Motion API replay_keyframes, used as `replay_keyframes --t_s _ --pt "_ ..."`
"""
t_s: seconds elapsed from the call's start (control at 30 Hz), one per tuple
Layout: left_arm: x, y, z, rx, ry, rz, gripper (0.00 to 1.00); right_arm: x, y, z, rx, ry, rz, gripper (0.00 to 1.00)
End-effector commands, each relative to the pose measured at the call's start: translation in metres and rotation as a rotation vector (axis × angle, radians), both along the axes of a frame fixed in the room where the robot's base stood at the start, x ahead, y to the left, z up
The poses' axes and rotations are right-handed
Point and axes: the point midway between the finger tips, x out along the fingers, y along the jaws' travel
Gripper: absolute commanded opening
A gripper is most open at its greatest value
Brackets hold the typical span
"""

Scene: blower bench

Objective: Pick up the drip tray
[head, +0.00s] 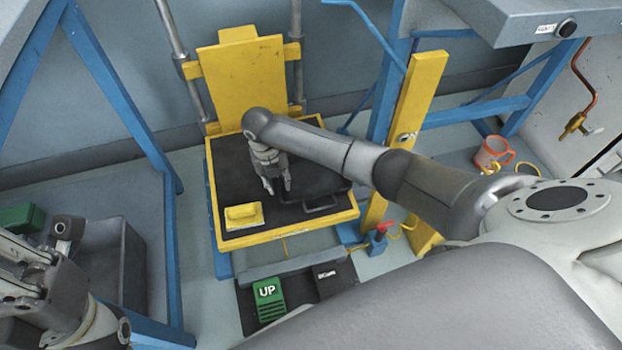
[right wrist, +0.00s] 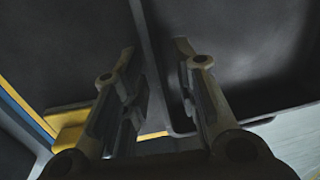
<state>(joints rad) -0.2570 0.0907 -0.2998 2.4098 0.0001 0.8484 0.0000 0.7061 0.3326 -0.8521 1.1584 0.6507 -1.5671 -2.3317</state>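The drip tray (head: 322,178), a dark shallow tray, lies on the black top of the yellow-edged lift table (head: 232,243) in the head view. My right arm hides part of it. My right gripper (head: 278,186) points down at the tray's left side, fingers apart. In the right wrist view the tray (right wrist: 235,60) fills the right side, and its edge runs between the fingers of the open gripper (right wrist: 158,55). I cannot tell whether the fingers touch it.
A yellow block (head: 243,215) lies on the lift table left of the tray. A yellow post (head: 405,130) stands to its right. A grey bin (head: 105,255) and a green object (head: 22,217) are at left. Pedals, one green (head: 268,300), lie on the floor in front.

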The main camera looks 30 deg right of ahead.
Motion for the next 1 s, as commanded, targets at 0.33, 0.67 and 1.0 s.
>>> replay_keyframes --t_s 0.33,0.67,1.0 --pt "0.001 -0.0006 0.0014 0.002 -0.008 0.0 0.0 0.0 -0.0003 -0.0049 0.0 -0.001 0.0 0.26" --pt "0.0008 -0.0006 0.0015 0.001 -0.009 0.0 0.0 -0.0001 -0.0003 -0.0049 0.0 0.0 0.0 0.0" --pt "0.0007 -0.0007 0.0027 0.001 -0.01 -0.001 0.0 0.0004 -0.0005 -0.0028 0.0 -0.001 0.0 0.0"
